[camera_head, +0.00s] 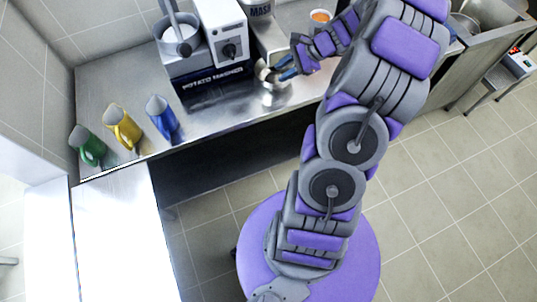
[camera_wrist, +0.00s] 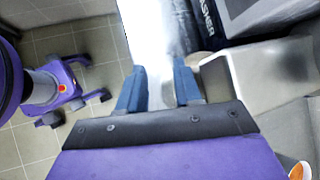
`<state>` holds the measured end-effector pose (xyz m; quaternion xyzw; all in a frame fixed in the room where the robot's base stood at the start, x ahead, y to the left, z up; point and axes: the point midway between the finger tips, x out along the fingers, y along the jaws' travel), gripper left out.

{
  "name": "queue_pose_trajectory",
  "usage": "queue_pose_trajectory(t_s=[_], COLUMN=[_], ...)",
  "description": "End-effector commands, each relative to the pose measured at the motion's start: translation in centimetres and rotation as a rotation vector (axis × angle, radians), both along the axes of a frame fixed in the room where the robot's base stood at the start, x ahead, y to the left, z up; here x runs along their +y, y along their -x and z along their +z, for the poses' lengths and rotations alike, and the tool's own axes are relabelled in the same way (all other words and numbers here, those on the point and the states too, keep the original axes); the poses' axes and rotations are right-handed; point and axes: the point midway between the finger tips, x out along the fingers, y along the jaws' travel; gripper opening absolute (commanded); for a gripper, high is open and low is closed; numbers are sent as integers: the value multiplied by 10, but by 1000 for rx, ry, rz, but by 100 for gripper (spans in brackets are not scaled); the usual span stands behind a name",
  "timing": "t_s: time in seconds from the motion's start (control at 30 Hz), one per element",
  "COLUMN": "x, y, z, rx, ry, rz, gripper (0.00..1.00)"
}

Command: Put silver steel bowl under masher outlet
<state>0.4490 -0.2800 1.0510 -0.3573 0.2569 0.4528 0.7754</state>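The potato masher (camera_head: 226,42) is a white box with a dark dial on a black base, at the back of the steel counter. A grey upright part labelled "MASH" (camera_head: 262,20) stands at its right, and the outlet itself is hard to make out. A small shiny silver bowl (camera_head: 272,90) appears on the counter in front of this part. My gripper (camera_head: 284,68) is right at the bowl's upper right side; contact is unclear. In the wrist view its two blue fingers (camera_wrist: 158,88) are apart, with only bright glare seen between them.
A green (camera_head: 88,146), a yellow (camera_head: 123,127) and a blue jug (camera_head: 162,118) stand at the counter's left end. A small orange-filled bowl (camera_head: 320,16) is at the back right. A sink (camera_head: 465,22) lies farther right. A white table (camera_head: 125,235) is at lower left.

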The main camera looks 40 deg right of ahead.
Motion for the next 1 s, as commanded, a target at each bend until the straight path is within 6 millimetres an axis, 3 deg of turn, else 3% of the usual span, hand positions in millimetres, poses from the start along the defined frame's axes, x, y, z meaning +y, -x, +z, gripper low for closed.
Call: queue_pose_trajectory(t_s=[0.03, 0.2, 0.4, 0.5, 0.73, 1.0], x=[32, 122, 202, 231, 275, 281], y=[-2, 14, 60, 89, 167, 247], z=[17, 54, 84, 95, 111, 117], rx=[-9, -27, -43, -52, -59, -61], ry=[33, 143, 269, 336, 489, 654], rz=[99, 415, 769, 935, 1300, 1645], gripper=[34, 34, 34, 34, 34, 34])
